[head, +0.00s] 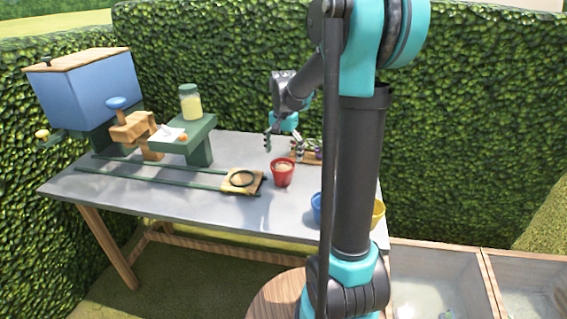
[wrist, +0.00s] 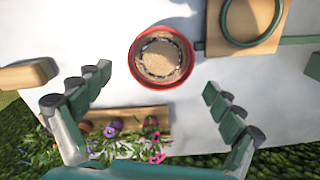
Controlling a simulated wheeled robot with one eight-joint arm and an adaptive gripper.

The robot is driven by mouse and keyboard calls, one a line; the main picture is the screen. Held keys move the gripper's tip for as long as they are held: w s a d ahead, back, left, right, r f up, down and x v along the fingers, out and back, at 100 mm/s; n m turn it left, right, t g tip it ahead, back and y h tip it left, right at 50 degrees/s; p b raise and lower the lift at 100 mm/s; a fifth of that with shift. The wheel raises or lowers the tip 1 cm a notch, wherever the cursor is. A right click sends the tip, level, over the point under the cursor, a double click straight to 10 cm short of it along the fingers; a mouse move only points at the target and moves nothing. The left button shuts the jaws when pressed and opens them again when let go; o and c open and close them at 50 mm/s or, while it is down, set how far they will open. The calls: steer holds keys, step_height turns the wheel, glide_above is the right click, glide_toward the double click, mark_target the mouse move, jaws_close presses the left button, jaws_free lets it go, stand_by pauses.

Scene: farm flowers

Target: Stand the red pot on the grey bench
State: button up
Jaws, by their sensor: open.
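The red pot (head: 282,177) stands upright on the grey bench (head: 215,197), just right of a wooden board with a dark green ring. It has light brown fill inside. In the wrist view the red pot (wrist: 136,72) is seen from above at the upper middle, its round rim fully visible. My gripper (head: 283,145) is above and behind the pot in the head view. In the wrist view my gripper (wrist: 155,87) has its two fingers wide apart with nothing between them. The pot is beyond the fingertips, and I see no contact.
The ringed board (head: 242,181) sits at the end of green rails (head: 150,182). A wooden flower tray (head: 305,156) lies behind the pot. Blue (head: 316,208) and yellow (head: 378,213) pots are partly hidden by my arm. A green stand (head: 190,140) holds a jar (head: 190,103).

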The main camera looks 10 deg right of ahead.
step_height(320, 180, up, 7)
steer(key=shift+r, duration=0.15)
